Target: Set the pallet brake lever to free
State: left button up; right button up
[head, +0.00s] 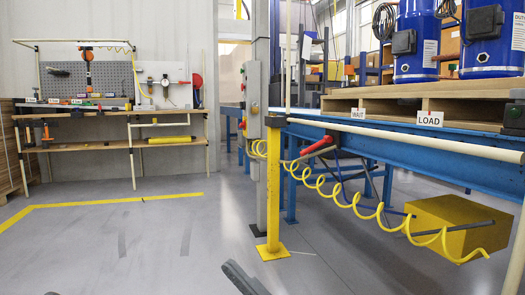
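A lever with a red grip (318,146) sits below the front rail of the blue conveyor (430,160), near its left end. It is tilted, with its grip higher at the right end. I see no brake or free marking beside it, so I cannot tell its setting. A wooden pallet (462,105) with two blue compressors (416,42) stands on the conveyor. A dark grey piece (243,279) enters at the bottom edge; it may be part of my arm. No gripper fingers can be made out.
A yellow coiled hose (345,204) hangs in front of the conveyor, past a yellow box (455,225). Floor at left is clear before a workbench (110,147).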

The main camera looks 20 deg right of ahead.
aim_at(326, 139)
jog(key=z, duration=0.6)
jog(key=i, duration=1.9)
jog(key=z, duration=0.45)
jog(key=i, duration=1.55)
jog(key=u, duration=0.3)
